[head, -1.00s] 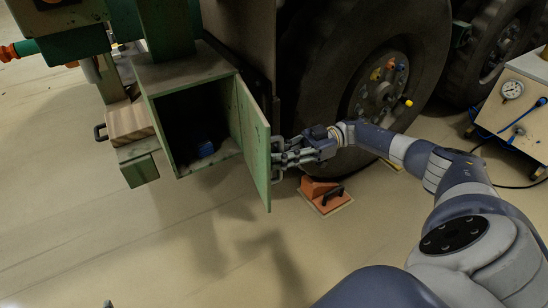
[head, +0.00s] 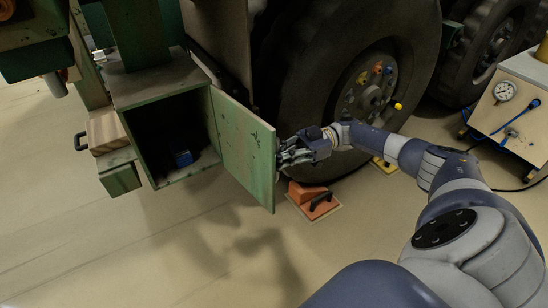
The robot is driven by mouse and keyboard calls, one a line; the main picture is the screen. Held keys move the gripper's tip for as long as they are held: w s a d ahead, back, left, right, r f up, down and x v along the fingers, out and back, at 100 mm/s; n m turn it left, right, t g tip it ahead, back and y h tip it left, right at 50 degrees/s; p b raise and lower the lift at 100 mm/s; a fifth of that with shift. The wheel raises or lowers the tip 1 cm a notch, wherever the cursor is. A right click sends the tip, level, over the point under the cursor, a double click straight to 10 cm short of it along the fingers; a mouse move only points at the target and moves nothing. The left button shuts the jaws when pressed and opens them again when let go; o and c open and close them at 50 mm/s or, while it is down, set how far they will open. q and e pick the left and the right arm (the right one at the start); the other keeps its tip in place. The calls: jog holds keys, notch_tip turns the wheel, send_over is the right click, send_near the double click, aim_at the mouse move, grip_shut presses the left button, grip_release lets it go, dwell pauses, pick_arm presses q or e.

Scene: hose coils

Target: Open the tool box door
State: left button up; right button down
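The green tool box (head: 160,87) hangs below the vehicle at the left of the head view, with its dark inside showing. Its green door (head: 244,148) is swung wide open to the right. My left gripper is not in view.
A large tyre (head: 345,90) stands right behind my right gripper. An orange wheel chock (head: 309,195) with a black handle is on the floor below it. A beige box with a gauge (head: 508,100) stands at the right. The floor in front of the tool box is clear.

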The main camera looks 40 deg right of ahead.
jog(key=shift+s, duration=0.1)
jog(key=c, duration=2)
grip_release()
jog(key=shift+o, duration=0.4)
jog(key=shift+s+d, duration=0.1)
jog(key=shift+d, duration=0.55)
jog(key=s+d, duration=0.1)
jog(key=d, duration=0.5)
jog(key=shift+s+d, duration=0.15)
